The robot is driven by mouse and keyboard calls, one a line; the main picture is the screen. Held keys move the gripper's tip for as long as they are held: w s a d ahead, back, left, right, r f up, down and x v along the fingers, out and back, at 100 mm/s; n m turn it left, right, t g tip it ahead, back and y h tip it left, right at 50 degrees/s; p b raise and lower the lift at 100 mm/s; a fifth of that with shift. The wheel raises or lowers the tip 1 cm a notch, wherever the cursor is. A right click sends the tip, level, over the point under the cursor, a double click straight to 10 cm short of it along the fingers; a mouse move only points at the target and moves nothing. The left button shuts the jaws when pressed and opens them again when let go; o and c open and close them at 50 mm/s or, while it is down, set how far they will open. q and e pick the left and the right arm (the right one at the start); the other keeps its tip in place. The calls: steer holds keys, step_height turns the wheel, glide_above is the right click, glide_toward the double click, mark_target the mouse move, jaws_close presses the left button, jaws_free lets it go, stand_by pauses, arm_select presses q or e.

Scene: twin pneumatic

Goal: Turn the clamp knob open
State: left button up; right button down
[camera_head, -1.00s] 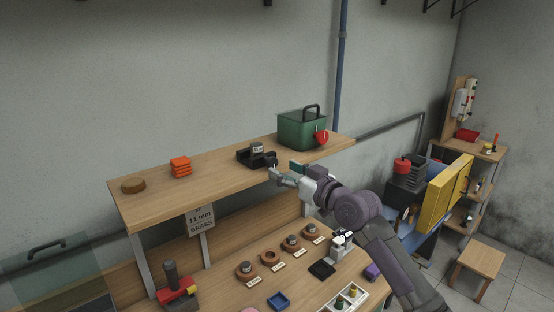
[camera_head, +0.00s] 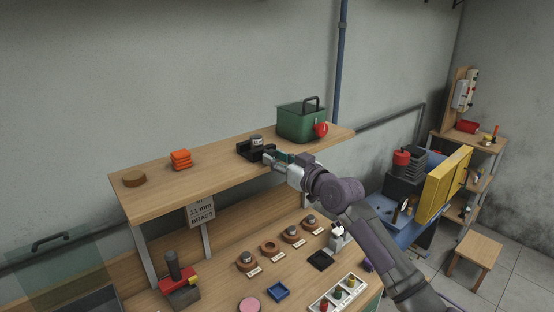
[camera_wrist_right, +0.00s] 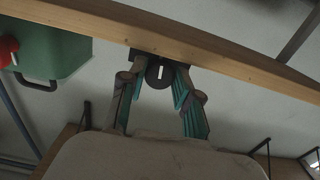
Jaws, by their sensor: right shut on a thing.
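The black clamp (camera_head: 245,151) stands on the upper shelf, with a grey cylinder (camera_head: 257,141) in it. Its round dark knob (camera_wrist_right: 159,72) with a white line mark faces the wrist camera, just at the front edge of the shelf; the line looks about upright in that view. My right gripper (camera_head: 267,157) is at the front of the clamp. In the wrist view its two teal-padded fingers (camera_wrist_right: 158,84) are on both sides of the knob and shut on it. The knob is hidden by the gripper in the head view. My left gripper is not in view.
Below are ringed parts, a blue tray (camera_head: 278,291) and a red-and-grey device (camera_head: 178,286).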

steer(key=shift+n+b, duration=0.7)
steer(key=shift+b, duration=0.45)
steer(key=c, duration=0.8)
jaws_free()
steer(key=v, duration=1.2)
